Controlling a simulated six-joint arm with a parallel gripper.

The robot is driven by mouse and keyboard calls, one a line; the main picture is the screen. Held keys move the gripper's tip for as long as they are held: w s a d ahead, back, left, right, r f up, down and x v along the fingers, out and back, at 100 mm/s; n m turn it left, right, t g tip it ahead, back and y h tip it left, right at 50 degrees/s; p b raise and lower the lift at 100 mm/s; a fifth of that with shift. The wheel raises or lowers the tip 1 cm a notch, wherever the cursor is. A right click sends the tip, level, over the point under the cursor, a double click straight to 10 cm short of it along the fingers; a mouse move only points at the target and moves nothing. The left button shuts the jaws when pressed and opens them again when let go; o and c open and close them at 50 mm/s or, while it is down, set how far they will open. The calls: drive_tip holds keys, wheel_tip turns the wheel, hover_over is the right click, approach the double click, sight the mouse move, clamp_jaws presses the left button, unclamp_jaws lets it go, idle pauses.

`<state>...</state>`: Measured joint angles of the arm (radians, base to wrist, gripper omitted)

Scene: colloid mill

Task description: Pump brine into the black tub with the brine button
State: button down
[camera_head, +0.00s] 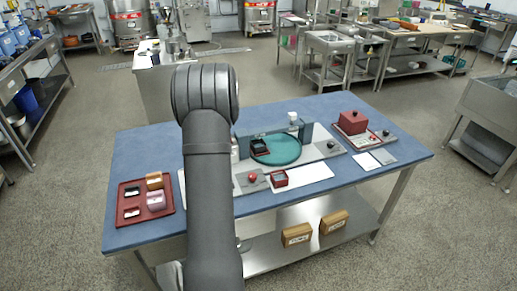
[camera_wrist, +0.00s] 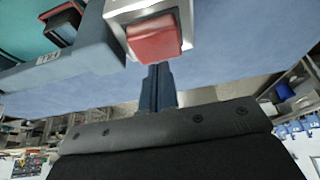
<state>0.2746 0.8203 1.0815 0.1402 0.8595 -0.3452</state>
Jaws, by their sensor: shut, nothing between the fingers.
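In the wrist view my gripper (camera_wrist: 155,70) is shut and empty. Its fingertips are right at a red block-shaped button (camera_wrist: 154,38) on a silver housing (camera_wrist: 115,12); I cannot tell whether they touch. No brine label is readable on it. The black tub (camera_head: 260,146) stands on a round teal plate (camera_head: 284,157) in the middle of the blue table. A dark tub with a red edge, probably the same one, shows at the upper left of the wrist view (camera_wrist: 62,27). In the head view my arm hides my gripper.
A blue-grey block with a small label (camera_wrist: 48,58) is beside the silver housing.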

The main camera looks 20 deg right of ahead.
drive_tip(key=shift+r, duration=1.85)
drive_tip(key=shift+f, duration=2.1)
drive_tip(key=shift+f, duration=1.7)
idle(0.6)
idle(0.3)
drive_tip(key=shift+r, duration=3.8)
